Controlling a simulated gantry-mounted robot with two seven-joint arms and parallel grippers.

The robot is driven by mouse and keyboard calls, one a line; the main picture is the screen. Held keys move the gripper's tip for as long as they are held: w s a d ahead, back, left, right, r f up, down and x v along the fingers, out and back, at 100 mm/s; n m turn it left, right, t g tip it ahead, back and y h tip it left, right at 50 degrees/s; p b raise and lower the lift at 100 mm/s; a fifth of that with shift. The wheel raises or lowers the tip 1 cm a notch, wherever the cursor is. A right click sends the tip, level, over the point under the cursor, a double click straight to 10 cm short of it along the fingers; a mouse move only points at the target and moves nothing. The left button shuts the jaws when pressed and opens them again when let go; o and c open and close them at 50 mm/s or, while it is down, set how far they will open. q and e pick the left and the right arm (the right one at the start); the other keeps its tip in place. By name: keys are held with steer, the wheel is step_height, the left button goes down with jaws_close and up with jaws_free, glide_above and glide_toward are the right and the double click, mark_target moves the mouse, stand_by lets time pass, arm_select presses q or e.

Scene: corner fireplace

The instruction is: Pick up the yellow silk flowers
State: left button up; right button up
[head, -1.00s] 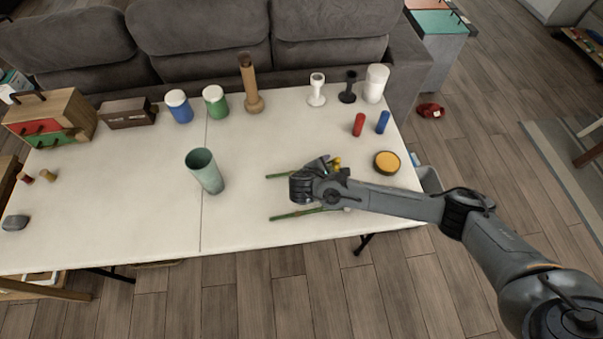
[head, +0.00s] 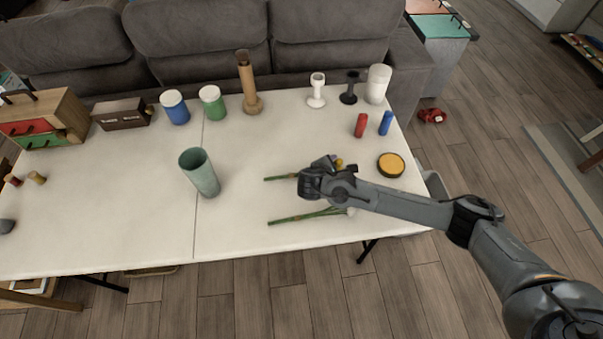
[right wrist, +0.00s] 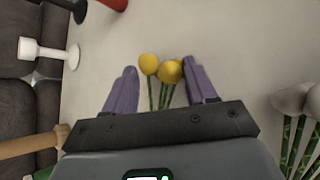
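The yellow silk flowers lie on the white table. In the head view their green stems (head: 281,178) stick out left of my right gripper (head: 325,172), and a bit of yellow bloom (head: 339,163) shows behind it. In the right wrist view the yellow blooms (right wrist: 163,68) and green stems lie between the spread purple fingers of my right gripper (right wrist: 160,88). The fingers are apart and do not appear to touch the flowers. My left gripper is not in view.
Beside them lie white flowers (head: 350,211) with green stems, also at right in the wrist view (right wrist: 297,98). A green cup (head: 200,172) stands left on the table (head: 120,215). A yellow-topped round tin (head: 391,164), red cylinder (head: 361,125) and blue cylinder (head: 386,123) stand right.

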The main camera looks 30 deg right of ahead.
steer(key=shift+c, duration=1.3)
steer(key=shift+r, duration=0.15)
steer(key=shift+r, duration=0.55)
steer(key=r+p, duration=0.1)
steer(key=r, duration=0.2)
steer(key=shift+s+d+r+p, duration=0.1)
steer(key=shift+d+r+p, duration=0.1)
steer(key=shift+p, duration=0.2)
steer(key=s+d+r+p, duration=0.3)
steer(key=s+d+r, duration=0.3)
steer(key=d, duration=0.3)
steer(key=shift+d+r+p, duration=0.15)
steer(key=shift+d+p, duration=0.05)
steer(key=shift+p, duration=0.2)
steer(key=shift+s, duration=0.1)
